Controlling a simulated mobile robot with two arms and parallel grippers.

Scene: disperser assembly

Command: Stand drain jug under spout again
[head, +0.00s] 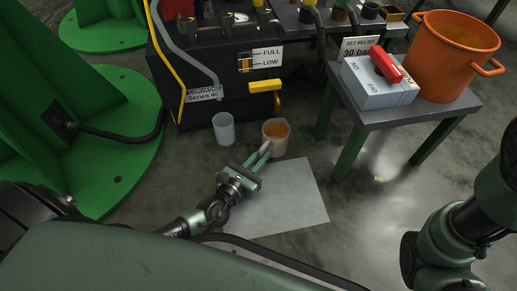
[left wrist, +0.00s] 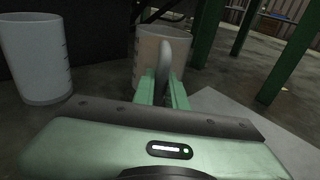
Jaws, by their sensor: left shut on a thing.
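My left gripper (head: 262,156) is shut on the grey handle of a translucent jug (head: 276,139) with amber-brown contents. The jug is upright on or just above the floor, in front of the dark tank. In the left wrist view the handle (left wrist: 166,57) stands between my fingers (left wrist: 164,88), with the jug (left wrist: 148,48) behind it. A yellow valve handle (head: 265,85) sticks out of the tank front, with a yellow-brown spout (head: 278,104) below it. The spout appears just behind and above the jug; I cannot tell whether it is directly over it. My right gripper is not visible.
A pale graduated beaker (head: 224,129) stands on the floor left of the jug; it also shows in the left wrist view (left wrist: 35,60). A grey sheet (head: 285,200) lies in front. A small table (head: 440,110) at right bears a box (head: 378,82) and an orange pot (head: 450,58).

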